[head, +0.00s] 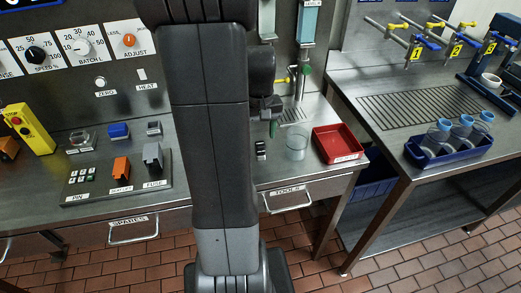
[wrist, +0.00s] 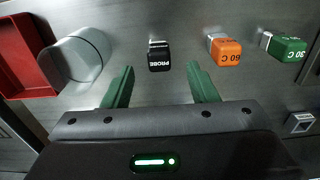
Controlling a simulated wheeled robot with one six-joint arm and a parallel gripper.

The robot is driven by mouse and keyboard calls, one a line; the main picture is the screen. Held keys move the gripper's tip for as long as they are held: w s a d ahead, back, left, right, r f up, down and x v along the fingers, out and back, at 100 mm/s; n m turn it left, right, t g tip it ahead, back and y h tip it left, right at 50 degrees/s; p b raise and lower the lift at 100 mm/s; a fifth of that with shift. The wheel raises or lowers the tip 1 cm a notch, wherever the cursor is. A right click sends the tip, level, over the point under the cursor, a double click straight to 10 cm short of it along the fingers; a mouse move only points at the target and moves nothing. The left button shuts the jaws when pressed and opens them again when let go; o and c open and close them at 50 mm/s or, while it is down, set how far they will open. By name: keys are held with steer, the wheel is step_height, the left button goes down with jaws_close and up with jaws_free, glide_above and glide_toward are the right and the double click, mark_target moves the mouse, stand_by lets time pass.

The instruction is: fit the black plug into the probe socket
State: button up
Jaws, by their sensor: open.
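The black plug, marked PROBE, (wrist: 159,57) stands on the steel bench in the wrist view. It also shows in the head view (head: 261,149), just right of my arm. My gripper (wrist: 160,84) is open and empty, its green fingers spread wide with the plug between their lines and ahead of the tips. In the head view my gripper (head: 273,128) hangs above and slightly right of the plug, partly hidden by my arm.
A clear glass beaker (head: 296,146) and a red tray (head: 338,143) stand close by. An orange 60 C plug (wrist: 225,50) and a green 30 C plug (wrist: 285,46) stand on the plug's other side. A faucet (head: 297,82) rises behind.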

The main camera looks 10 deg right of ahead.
mark_target(260, 143)
steer(key=shift+w+d+f+p, duration=0.1)
steer(key=shift+f+p, duration=0.05)
steer(key=shift+f, duration=1.3)
steer(key=shift+w+f+p, duration=0.1)
steer(key=shift+f+p, duration=0.05)
steer(key=shift+f, duration=1.3)
steer(key=shift+c, duration=0.2)
steer(key=c, duration=1)
